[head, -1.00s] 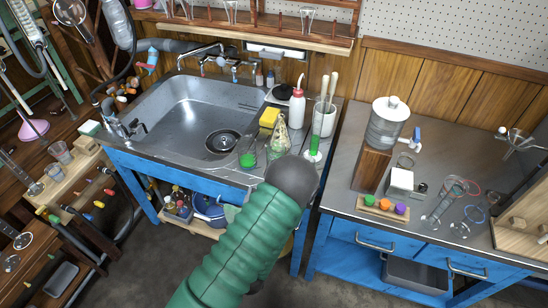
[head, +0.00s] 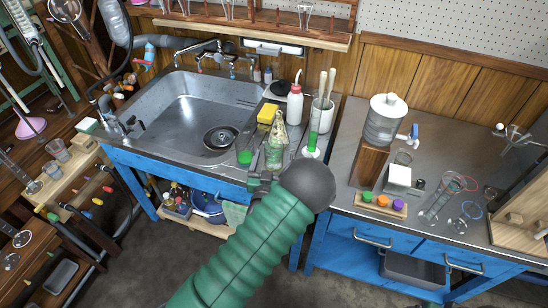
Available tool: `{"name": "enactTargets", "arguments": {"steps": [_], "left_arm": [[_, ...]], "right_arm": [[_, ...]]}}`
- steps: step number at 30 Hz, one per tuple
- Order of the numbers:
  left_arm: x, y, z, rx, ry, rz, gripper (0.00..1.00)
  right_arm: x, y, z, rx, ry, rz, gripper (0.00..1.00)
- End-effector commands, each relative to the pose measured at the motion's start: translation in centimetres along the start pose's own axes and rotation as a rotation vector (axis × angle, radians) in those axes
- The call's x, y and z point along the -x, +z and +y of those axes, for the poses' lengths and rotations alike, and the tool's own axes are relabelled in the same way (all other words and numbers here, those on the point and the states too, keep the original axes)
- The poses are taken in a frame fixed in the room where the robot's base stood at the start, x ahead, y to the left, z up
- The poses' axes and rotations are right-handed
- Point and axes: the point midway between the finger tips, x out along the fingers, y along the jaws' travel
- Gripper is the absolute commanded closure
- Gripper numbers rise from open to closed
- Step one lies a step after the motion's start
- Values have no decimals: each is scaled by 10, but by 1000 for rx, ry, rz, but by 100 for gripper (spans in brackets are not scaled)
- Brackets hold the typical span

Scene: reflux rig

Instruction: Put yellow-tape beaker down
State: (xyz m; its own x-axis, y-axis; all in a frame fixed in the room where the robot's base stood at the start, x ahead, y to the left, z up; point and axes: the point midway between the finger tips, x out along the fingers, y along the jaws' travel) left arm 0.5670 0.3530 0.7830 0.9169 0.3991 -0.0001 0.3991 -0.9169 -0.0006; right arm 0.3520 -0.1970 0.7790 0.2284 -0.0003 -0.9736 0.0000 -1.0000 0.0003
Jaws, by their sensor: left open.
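My left gripper (head: 263,160) is open at the front edge of the sink counter, beyond the dark round joint of my green-sleeved arm. A small glass beaker (head: 274,156) stands right beside its fingers, partly covered by them. I cannot tell whether they touch it. Another beaker (head: 244,157) with green liquid stands just left of the gripper, near the sink rim. No yellow tape can be made out on either beaker, so I cannot tell which is the taped one. My right gripper is not in view.
A cylinder with green liquid (head: 312,140) stands right of the gripper. The sink (head: 185,110) is empty.

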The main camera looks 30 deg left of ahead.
Motion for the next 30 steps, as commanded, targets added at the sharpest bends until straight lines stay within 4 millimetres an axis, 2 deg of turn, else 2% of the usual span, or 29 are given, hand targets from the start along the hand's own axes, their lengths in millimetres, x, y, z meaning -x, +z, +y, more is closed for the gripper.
{"name": "enactTargets", "arguments": {"steps": [4, 11, 27, 30], "left_arm": [[-20, 1, 0, 0, 1, 1, 19], [-22, 0, 0, 0, 1, 0, 20], [-22, 0, 0, 1, 0, 0, 91], [-22, 0, 0, 0, 0, 0, 94]], "right_arm": [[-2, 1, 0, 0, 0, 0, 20], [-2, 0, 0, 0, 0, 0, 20], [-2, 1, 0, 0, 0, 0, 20], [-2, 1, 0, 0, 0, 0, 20]]}}
